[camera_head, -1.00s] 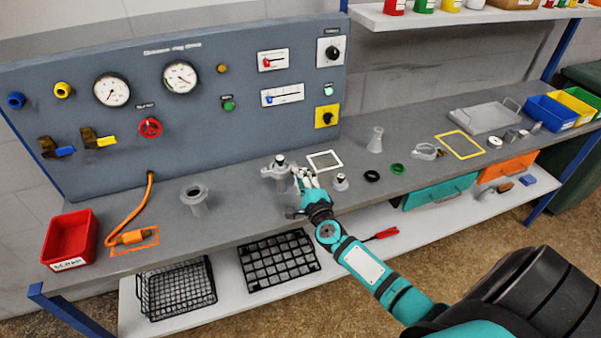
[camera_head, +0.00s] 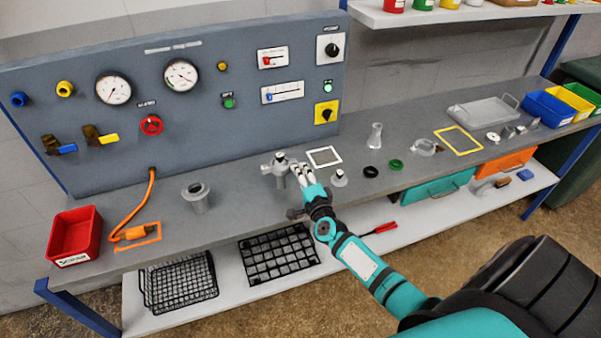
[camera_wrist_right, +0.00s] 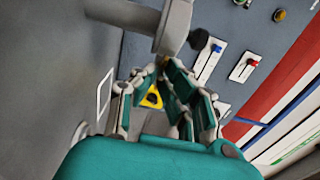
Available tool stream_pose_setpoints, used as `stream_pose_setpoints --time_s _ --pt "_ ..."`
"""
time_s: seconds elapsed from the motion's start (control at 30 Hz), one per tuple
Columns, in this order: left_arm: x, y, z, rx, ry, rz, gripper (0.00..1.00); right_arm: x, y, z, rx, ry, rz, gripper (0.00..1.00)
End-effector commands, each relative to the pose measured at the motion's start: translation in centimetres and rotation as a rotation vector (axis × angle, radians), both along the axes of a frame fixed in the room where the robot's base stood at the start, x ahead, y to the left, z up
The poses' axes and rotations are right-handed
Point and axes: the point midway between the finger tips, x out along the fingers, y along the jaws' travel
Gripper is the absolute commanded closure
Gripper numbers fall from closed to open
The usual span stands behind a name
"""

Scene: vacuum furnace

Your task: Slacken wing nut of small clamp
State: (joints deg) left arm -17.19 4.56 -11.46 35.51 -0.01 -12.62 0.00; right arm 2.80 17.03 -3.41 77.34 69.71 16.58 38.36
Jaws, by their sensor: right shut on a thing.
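The small clamp (camera_head: 280,164) sits around the top of a grey upright fitting on the bench, in the middle of the head view. My right gripper (camera_head: 299,170) reaches it from the right front, its fingers at the clamp's right side. In the right wrist view the right gripper (camera_wrist_right: 160,72) has its fingers drawn together just below a grey metal part of the clamp fitting (camera_wrist_right: 155,22). It is shut on the wing nut, which its fingers mostly hide. My left gripper is not in view.
A flanged fitting (camera_head: 196,197) stands to the left, and a small fitting (camera_head: 339,178) stands close right of my right gripper. A white-framed square (camera_head: 324,157) lies behind. The gauge panel (camera_head: 200,125) rises at the back. A red bin (camera_head: 75,236) stands far left.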

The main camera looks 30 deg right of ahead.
Motion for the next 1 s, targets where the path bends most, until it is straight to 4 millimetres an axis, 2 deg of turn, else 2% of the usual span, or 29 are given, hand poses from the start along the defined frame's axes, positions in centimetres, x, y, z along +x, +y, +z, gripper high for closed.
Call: stream_pose_setpoints --time_s 0.17,0.2,0.23,0.57,0.67,1.0 --pt "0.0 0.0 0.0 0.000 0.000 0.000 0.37 -0.1 0.0 -0.2 0.001 0.003 0.001 1.00" --pt "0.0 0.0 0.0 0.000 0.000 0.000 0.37 -0.1 0.0 -0.2 0.001 0.003 0.001 0.88" --pt "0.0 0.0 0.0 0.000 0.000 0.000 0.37 -0.1 0.0 -0.2 0.001 0.003 0.001 0.84" --pt "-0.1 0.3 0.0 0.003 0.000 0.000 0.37 -0.4 0.1 -0.1 0.002 0.001 0.001 0.84" --pt "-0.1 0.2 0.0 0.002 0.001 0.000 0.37 -1.5 0.4 -0.2 0.003 0.003 0.001 0.84" --pt "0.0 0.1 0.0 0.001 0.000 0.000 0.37 -8.4 2.0 -0.3 0.002 0.006 0.001 0.84"
